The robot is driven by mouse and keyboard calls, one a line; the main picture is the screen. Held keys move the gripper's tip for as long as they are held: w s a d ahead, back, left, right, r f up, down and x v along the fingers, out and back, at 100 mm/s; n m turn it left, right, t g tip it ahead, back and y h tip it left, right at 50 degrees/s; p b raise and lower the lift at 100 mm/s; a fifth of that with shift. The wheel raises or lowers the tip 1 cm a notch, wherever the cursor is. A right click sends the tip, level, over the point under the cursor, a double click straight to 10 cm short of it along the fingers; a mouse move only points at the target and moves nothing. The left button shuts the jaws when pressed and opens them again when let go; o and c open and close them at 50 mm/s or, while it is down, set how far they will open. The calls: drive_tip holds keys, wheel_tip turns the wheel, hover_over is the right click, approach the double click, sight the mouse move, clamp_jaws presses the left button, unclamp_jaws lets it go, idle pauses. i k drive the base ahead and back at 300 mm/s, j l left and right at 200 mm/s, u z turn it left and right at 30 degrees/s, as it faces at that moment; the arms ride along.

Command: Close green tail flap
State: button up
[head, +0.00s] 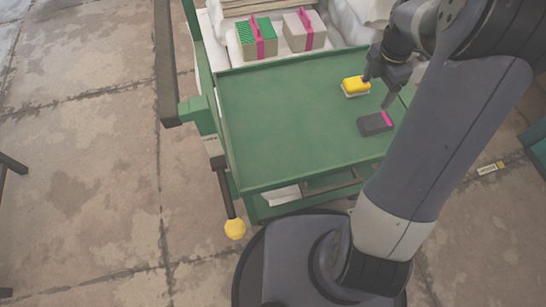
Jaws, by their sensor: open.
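A green panel (290,115) with a low raised rim lies flat in the middle of the head view. I cannot tell whether this panel or another green part is the tail flap; no hinge shows clearly. My gripper (377,91) is over the panel's right part, its fingers apart and nothing between them. One fingertip is close to a yellow block with a pale base (355,86); I cannot tell whether they touch. A dark block with a magenta stripe (375,123) lies just in front of the gripper. My arm hides the panel's right edge.
Two boxes with magenta straps, one green-topped (257,37) and one pale (304,32), sit behind the panel. A dark lever with a yellow ball (235,229) sticks out at the front left. Open stone floor (90,170) lies to the left.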

sight(408, 91)
drive_tip(key=u, duration=1.15)
drive_tip(key=k, duration=1.85)
drive_tip(key=i+l+z, duration=0.1)
drive_tip(key=i+l, duration=0.55)
